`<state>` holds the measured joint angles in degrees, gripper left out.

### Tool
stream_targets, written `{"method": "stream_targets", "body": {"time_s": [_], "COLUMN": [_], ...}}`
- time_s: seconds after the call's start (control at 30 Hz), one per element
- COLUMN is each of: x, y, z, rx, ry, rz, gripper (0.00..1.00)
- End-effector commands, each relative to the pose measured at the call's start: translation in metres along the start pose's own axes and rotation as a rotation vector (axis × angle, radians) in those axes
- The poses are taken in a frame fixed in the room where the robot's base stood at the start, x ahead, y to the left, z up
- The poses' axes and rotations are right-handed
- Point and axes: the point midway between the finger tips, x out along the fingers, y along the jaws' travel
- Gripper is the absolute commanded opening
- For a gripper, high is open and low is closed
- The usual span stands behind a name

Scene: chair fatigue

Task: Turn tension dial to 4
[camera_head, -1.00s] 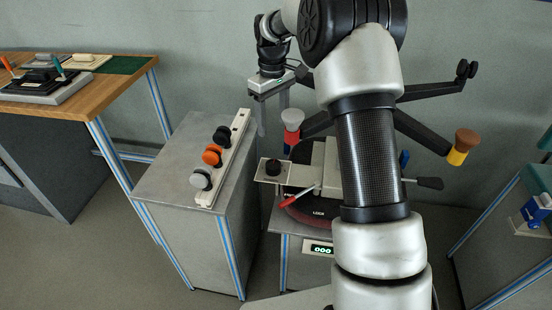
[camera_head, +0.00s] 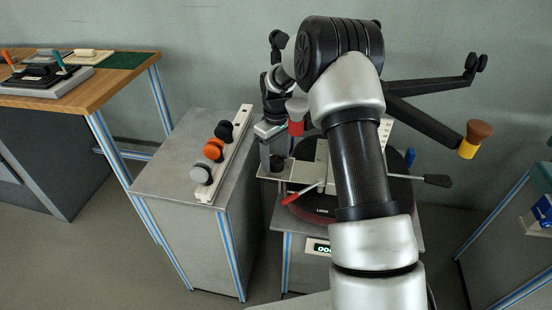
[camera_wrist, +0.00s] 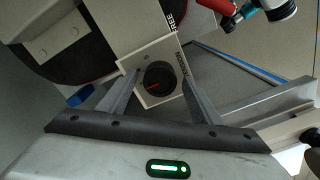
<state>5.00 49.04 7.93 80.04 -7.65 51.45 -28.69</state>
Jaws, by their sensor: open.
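The tension dial (camera_wrist: 158,79) is a round black knob with a red pointer line on a light plate marked with lettering that seems to read TENSION. In the wrist view my gripper (camera_wrist: 156,80) is open, with one finger on each side of the dial. I cannot tell whether the fingers touch it.
A red lever (camera_head: 300,194) and a round dark base (camera_head: 318,209) marked LOCK are close by. A grey cabinet (camera_head: 165,185) with black, orange and grey knobs stands to the left. A chair base with coloured casters (camera_head: 468,147) spreads behind. A green display (camera_head: 320,248) sits below.

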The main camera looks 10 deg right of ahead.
Motion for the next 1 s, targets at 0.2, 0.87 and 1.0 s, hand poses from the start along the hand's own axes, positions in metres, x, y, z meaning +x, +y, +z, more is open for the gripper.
{"method": "stream_targets", "body": {"time_s": [0.2, 0.87, 1.0], "x": [0.0004, -0.001, -0.0014], "y": [0.0, -0.0003, 0.0], "z": [0.0, -0.0002, 0.0], "rx": [0.0, 0.08, 0.172], "ry": [0.0, 0.0, -0.001], "rz": [0.0, 0.0, 0.001], "gripper": [0.59, 0.17, 0.17]}}
